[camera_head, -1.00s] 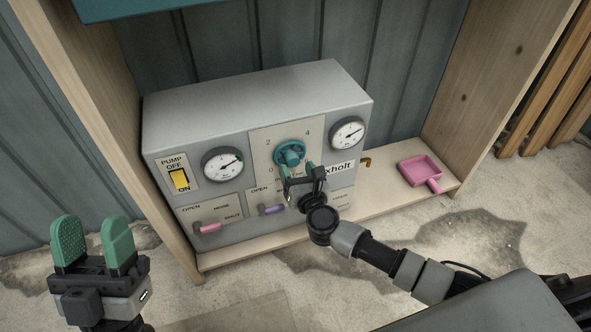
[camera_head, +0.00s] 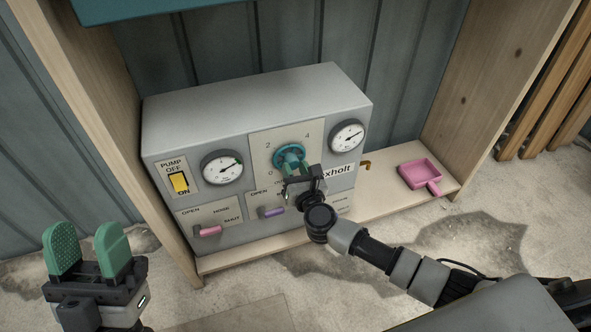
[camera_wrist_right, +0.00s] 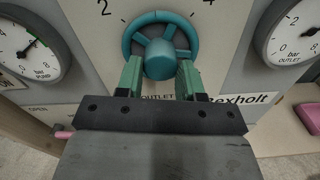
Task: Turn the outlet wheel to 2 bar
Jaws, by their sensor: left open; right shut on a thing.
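The teal outlet wheel (camera_head: 289,157) is on the front of a grey panel box, with a scale marked 0, 2 and 4 around it in the head view. It also shows in the right wrist view (camera_wrist_right: 160,44). My right gripper (camera_wrist_right: 158,72) is shut on the wheel, its green fingers on either side of the hub. The outlet gauge (camera_head: 347,135) is right of the wheel and also shows in the right wrist view (camera_wrist_right: 294,38); its needle is too small to read exactly. My left gripper (camera_head: 87,254) is open and empty, away from the panel.
A pump switch (camera_head: 179,183), another gauge (camera_head: 222,167), a pink lever (camera_head: 208,230) and a purple lever (camera_head: 271,212) are on the panel. A pink pan (camera_head: 420,174) lies on the shelf at right. Wooden side walls bound the box.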

